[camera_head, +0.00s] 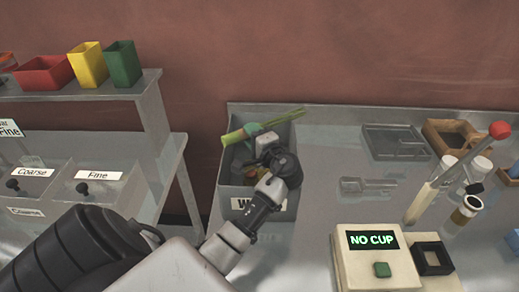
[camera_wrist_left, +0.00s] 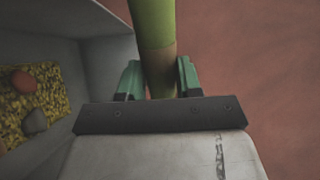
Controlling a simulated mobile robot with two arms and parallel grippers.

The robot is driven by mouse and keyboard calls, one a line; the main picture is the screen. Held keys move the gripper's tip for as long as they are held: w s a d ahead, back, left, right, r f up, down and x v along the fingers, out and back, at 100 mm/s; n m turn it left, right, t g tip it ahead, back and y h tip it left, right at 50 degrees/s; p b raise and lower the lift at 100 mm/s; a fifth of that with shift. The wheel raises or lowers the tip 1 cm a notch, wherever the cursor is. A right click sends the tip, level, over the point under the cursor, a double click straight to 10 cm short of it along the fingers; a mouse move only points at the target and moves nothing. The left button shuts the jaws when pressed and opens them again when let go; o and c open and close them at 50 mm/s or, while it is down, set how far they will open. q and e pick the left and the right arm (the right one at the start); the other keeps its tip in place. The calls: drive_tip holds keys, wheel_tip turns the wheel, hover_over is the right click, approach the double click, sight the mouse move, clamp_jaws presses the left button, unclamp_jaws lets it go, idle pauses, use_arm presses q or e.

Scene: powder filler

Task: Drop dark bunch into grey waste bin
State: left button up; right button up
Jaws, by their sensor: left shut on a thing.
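My left gripper (camera_head: 250,132) is shut on the bunch, above the bin's opening. In the left wrist view the green fingers (camera_wrist_left: 158,82) stand on both sides of the bunch (camera_wrist_left: 155,35) at its brown part. The bin's wall (camera_wrist_left: 105,65) is left of them there, with yellow bits and a few lumps inside. My wrist hides part of the bin and its label. My right gripper is not in view.
A machine reading "NO CUP" (camera_head: 375,262) stands at the front right, with a red-knobbed lever (camera_head: 450,172) beside it. A clear scoop (camera_head: 367,185) and a grey tray (camera_head: 395,142) lie right of the bin. Drawers and a shelf of coloured containers (camera_head: 88,64) are at left.

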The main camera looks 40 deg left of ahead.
use_arm(q)
drive_tip(key=o, duration=1)
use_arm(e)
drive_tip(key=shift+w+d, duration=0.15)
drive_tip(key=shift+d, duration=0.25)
use_arm(q)
drive_tip(key=shift+b+v, duration=1.9)
drive_tip(key=shift+v, duration=3.45)
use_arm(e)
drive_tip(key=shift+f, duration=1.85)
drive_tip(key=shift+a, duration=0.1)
